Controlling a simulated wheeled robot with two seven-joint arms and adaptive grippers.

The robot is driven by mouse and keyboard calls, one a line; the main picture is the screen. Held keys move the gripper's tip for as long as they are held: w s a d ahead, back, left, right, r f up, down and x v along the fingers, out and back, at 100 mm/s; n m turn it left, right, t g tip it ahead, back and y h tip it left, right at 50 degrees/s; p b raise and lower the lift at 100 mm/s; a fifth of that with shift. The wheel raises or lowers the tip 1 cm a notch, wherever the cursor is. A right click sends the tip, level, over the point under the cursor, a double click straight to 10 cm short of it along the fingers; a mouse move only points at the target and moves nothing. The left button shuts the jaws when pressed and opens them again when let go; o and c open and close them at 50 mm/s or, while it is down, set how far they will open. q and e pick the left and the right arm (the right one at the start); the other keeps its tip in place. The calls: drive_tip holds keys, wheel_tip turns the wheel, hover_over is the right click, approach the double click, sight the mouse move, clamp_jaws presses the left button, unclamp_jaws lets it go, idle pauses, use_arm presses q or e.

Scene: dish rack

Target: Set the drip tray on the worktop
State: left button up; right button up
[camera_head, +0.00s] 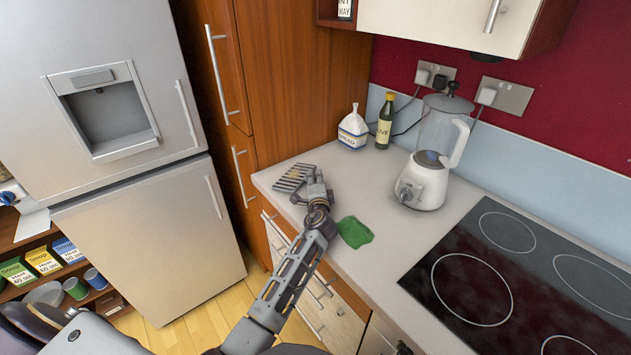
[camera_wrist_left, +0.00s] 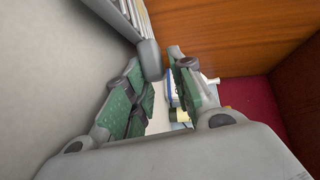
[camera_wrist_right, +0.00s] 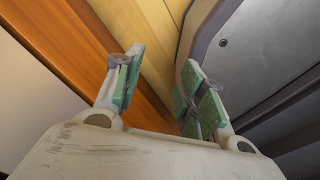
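A grey ribbed tray (camera_head: 292,178), which looks like the drip tray, is at the left end of the pale worktop (camera_head: 385,270). It appears to lie flat there. My left gripper (camera_head: 315,177) is at its right edge and hides part of it. In the left wrist view the left gripper (camera_wrist_left: 155,75) has its fingers apart. A rounded grey end (camera_wrist_left: 150,60), apparently of the tray, shows by the fingertips, with a gap to the right finger; contact is unclear. My right gripper (camera_wrist_right: 160,75) is open and empty, away from the worktop.
A green cloth (camera_head: 354,232) lies just right of my left gripper. A white bottle (camera_head: 353,128), a dark oil bottle (camera_head: 385,120) and a blender (camera_head: 430,160) stand behind. A black hob (camera_head: 500,270) fills the right. A tall wooden cabinet (camera_head: 300,80) borders the worktop's left end.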

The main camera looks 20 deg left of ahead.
use_arm(q)
drive_tip(key=shift+f, duration=0.3)
drive_tip(key=shift+r, duration=0.1)
use_arm(e)
drive_tip(key=shift+s+d, duration=0.25)
drive_tip(key=shift+s, duration=0.7)
drive_tip(key=shift+w, duration=0.1)
use_arm(q)
drive_tip(key=o, duration=0.6)
drive_tip(key=shift+s, duration=0.1)
drive_tip(key=shift+c, duration=0.2)
drive_tip(key=c, duration=0.4)
use_arm(e)
drive_tip(key=shift+a, duration=0.15)
